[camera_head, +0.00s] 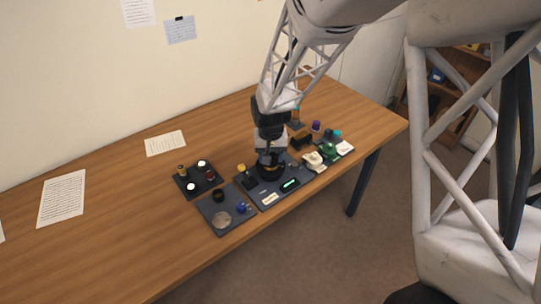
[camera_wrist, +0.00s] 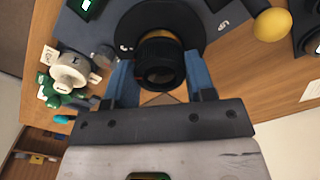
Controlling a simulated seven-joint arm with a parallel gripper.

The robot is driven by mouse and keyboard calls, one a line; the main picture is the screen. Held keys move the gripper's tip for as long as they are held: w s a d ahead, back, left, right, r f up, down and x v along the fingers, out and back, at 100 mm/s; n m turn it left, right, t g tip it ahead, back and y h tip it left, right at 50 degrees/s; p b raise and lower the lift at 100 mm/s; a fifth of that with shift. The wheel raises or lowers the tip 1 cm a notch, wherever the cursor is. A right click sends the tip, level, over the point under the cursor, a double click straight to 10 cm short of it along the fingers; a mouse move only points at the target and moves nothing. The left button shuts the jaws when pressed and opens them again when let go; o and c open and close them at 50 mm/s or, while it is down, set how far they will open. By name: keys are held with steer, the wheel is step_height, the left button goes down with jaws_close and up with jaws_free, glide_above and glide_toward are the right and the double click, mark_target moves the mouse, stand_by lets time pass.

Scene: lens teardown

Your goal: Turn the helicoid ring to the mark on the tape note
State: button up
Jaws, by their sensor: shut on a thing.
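The helicoid ring (camera_wrist: 160,48) is a black ribbed ring on a dark lens barrel in the wrist view. It sits over a round black base. My gripper (camera_wrist: 160,78) is shut on the ring, with one blue finger on each side of it. In the head view my gripper (camera_head: 270,158) points down over the dark work mat (camera_head: 262,201), and it hides most of the ring. A small tape note (camera_head: 269,199) lies at the mat's front edge; its writing is too small to read. Which mark the ring points at cannot be told.
A dark tray with knobs (camera_head: 199,180) and a tray with a metal disc (camera_head: 222,219) stand to the left. White and green parts (camera_head: 326,154) crowd the right. A yellow-topped knob (camera_wrist: 272,24) stands near the ring. The table's left side is mostly clear.

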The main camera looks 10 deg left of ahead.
stand_by(0.4)
steer(key=o, duration=0.9)
steer(key=shift+o, duration=0.2)
steer(key=shift+r, duration=3.9)
